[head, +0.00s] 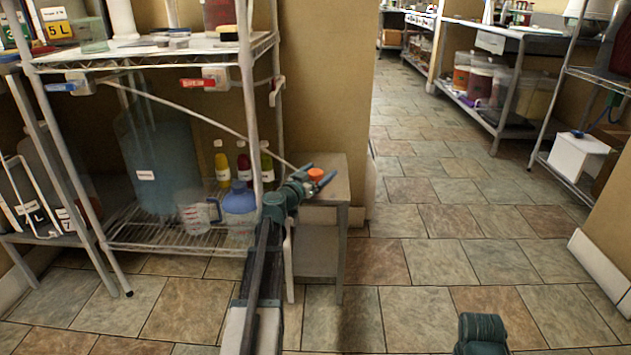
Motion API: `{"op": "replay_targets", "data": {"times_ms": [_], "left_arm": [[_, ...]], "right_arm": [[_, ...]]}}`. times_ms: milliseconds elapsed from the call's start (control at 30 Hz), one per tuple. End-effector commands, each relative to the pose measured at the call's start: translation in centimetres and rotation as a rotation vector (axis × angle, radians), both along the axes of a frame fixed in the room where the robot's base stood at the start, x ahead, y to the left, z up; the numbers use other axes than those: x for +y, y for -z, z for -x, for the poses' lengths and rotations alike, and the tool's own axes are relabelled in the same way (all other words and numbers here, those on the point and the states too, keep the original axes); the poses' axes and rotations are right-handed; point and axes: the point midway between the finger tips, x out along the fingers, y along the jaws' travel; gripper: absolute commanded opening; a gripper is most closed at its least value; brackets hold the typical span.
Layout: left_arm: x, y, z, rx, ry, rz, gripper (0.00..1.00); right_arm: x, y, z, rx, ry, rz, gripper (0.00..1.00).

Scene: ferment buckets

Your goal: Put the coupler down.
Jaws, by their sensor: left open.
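The coupler, as far as I can tell, is the small orange piece (316,174) at the top of the small grey side table (338,190). It appears to rest on the tabletop. My left gripper (317,177) reaches over the table from the left, its fingers open. The orange piece shows between or just behind the fingertips; I cannot tell whether a finger touches it. Part of the tabletop is hidden by my left gripper. My right gripper does not show; only a dark green part of mine is at the bottom edge.
A wire shelf rack (180,243) stands left of the table, holding a big blue container (160,160), a blue jug (240,198), a clear measuring cup (195,216) and bottles. A wall corner (320,90) rises behind the table. Tiled floor (430,250) is clear to the right.

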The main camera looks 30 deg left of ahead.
Motion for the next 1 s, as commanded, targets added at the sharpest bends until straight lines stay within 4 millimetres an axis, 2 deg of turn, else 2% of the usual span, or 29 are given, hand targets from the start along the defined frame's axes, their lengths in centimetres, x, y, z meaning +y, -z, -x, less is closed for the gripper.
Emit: {"op": "replay_targets", "data": {"times_ms": [67, 267, 800, 1000], "left_arm": [[0.08, -0.03, -0.72, 0.000, 0.000, 0.000, 0.95], [0.00, -0.04, -0.61, 0.000, -0.001, 0.000, 0.95], [0.00, -0.03, -0.59, 0.000, 0.000, 0.000, 0.00], [0.00, -0.05, -0.59, 0.000, 0.000, 0.000, 0.00]], "right_arm": [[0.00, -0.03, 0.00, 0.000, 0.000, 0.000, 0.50], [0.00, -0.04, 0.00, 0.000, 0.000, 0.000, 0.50], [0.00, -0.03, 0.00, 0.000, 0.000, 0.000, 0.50], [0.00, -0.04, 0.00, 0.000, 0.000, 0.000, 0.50]]}}
